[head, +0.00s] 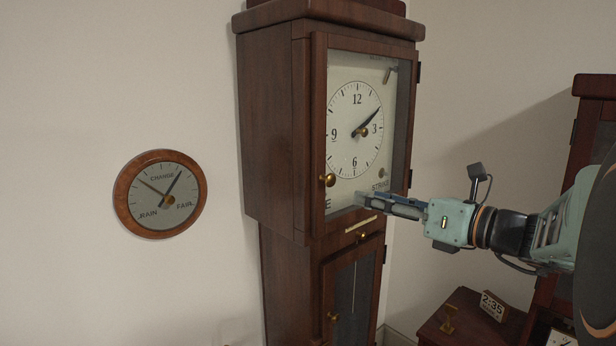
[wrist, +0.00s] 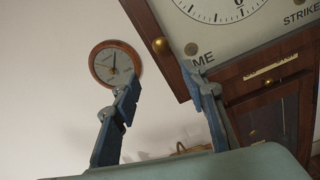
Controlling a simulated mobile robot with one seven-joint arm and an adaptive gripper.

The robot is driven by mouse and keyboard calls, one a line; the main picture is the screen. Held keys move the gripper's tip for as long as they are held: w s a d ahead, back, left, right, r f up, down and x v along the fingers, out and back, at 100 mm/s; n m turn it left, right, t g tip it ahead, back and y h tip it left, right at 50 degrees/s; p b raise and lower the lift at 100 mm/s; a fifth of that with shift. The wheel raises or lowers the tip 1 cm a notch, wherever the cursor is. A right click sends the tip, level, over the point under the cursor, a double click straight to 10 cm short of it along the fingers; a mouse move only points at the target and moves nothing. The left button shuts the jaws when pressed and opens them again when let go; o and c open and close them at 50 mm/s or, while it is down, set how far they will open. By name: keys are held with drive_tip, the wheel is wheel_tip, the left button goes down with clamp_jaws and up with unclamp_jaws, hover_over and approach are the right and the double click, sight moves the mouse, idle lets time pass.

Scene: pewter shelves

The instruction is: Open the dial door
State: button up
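The dial door (head: 318,120) is the glazed wooden door over the white clock face on the tall clock; it appears shut. Its round brass knob (head: 327,180) is on the lower left of the frame, and hinges show on the right side. In the wrist view the knob (wrist: 161,46) is above the gap between my fingertips. My gripper (head: 364,201) is in front of the lower part of the door, to the right of and below the knob.
A round barometer (head: 125,205) hangs on the wall at left. Below the dial door are a small brass knob (head: 363,236) and a lower glazed door (head: 328,285). A low wooden stand (head: 462,303) bears a small sign (head: 494,306). Another dark cabinet (head: 594,86) stands at right.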

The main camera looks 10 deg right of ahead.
sight(333, 181)
drive_tip(key=shift+m+t, duration=0.3)
drive_tip(key=x, duration=0.7)
drive_tip(key=r+p+x, duration=0.1)
drive_tip(key=x, duration=0.2)
drive_tip(key=shift+w+d, duration=0.15)
drive_tip(key=shift+w, duration=0.25)
clamp_jaws()
